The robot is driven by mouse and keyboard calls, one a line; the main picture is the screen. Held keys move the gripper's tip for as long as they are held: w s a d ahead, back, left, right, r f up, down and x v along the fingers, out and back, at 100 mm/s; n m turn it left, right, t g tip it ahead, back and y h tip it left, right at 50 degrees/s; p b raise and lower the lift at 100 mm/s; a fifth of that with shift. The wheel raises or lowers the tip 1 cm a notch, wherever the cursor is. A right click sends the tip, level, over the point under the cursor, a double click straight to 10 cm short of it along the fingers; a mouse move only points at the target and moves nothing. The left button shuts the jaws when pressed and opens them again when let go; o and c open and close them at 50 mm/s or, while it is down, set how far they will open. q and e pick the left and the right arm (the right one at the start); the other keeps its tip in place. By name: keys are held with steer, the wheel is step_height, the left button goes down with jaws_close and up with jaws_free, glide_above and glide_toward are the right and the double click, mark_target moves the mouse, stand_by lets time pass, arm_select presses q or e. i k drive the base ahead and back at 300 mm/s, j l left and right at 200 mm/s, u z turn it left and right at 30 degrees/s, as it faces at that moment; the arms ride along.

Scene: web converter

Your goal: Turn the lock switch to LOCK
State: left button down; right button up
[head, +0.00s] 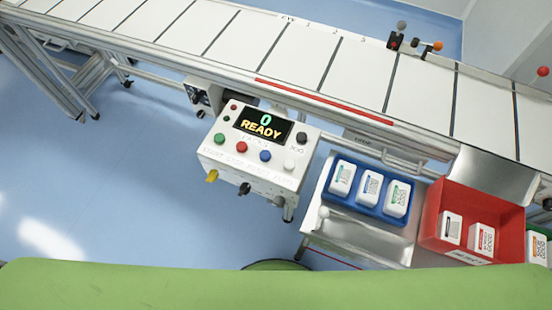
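A black knob (302,138) is at the panel's upper right. A yellow switch (211,175), a black switch (244,189) and a grey switch (279,202) stick out along the front lower edge. Their labels are too small to read, so I cannot tell which is the lock switch or its setting. Neither gripper is in view.
A white conveyor (290,60) with a red strip (322,102) runs behind the box. To the right are a blue tray (352,205) and a red bin (431,215), each holding white containers. A metal tray (365,236) stands in front. Blue floor (110,175) lies open at left.

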mark_target(213, 175)
steer(key=k+u, duration=0.15)
steer(key=u, duration=0.6)
